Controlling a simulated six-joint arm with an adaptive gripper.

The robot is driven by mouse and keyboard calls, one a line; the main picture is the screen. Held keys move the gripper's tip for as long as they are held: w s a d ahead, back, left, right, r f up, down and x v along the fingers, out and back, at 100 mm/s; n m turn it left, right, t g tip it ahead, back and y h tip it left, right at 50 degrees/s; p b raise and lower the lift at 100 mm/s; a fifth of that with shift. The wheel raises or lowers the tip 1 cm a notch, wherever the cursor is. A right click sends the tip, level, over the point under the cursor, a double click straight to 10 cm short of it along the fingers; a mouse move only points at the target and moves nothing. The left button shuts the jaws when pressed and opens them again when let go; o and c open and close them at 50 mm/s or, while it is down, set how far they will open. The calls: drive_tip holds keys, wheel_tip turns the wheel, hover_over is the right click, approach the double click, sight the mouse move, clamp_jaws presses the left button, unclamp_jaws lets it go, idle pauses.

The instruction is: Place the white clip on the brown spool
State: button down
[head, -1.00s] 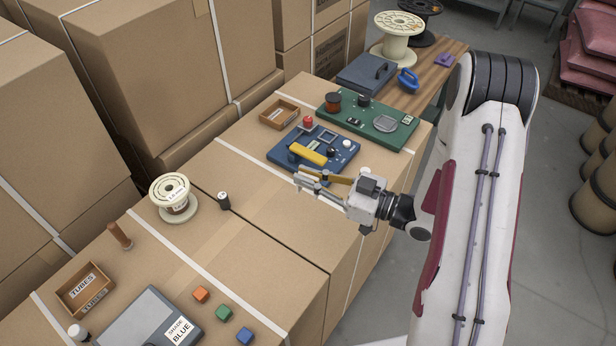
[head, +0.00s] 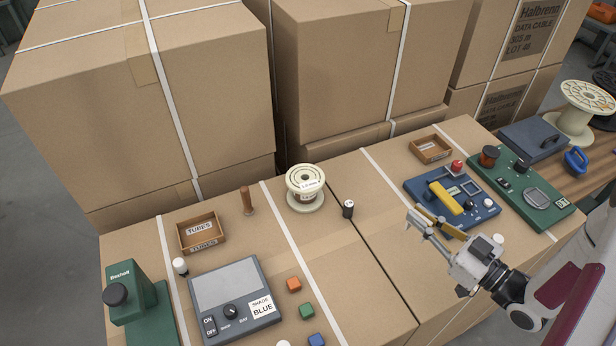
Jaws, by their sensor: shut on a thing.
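My gripper (head: 418,222) is at the right, in front of the blue device with the yellow bar. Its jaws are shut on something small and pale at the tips. It is too small to tell for sure if this is the white clip. I see no other thing that is clearly a white clip.
A brown peg (head: 247,201), the TUBES box (head: 201,232) and a grey shade panel (head: 234,298) are on the left. The blue device (head: 480,212) lies behind my gripper. Tall cartons wall the back.

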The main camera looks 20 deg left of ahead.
drive_tip(key=a+r+n+g+y, duration=0.1)
drive_tip(key=a+r, duration=0.2)
drive_tip(key=a, duration=1.1)
drive_tip(key=a+r+n+g, duration=0.1)
drive_tip(key=a+r, duration=0.3)
drive_tip(key=a, duration=1.1)
drive_tip(key=w+a+r+m+t, duration=0.2)
drive_tip(key=w+a, duration=0.1)
drive_tip(key=a, duration=0.1)
drive_tip(key=w+d+m+t+h, duration=0.3)
drive_tip(key=w, duration=0.3)
drive_tip(key=shift+t+h, duration=0.4)
drive_tip(key=shift+w+f, duration=0.1)
hover_over(305, 177)
drive_tip(key=shift+f, duration=2.8)
drive_tip(key=shift+f, duration=0.1)
drive_tip(key=shift+f, duration=2)
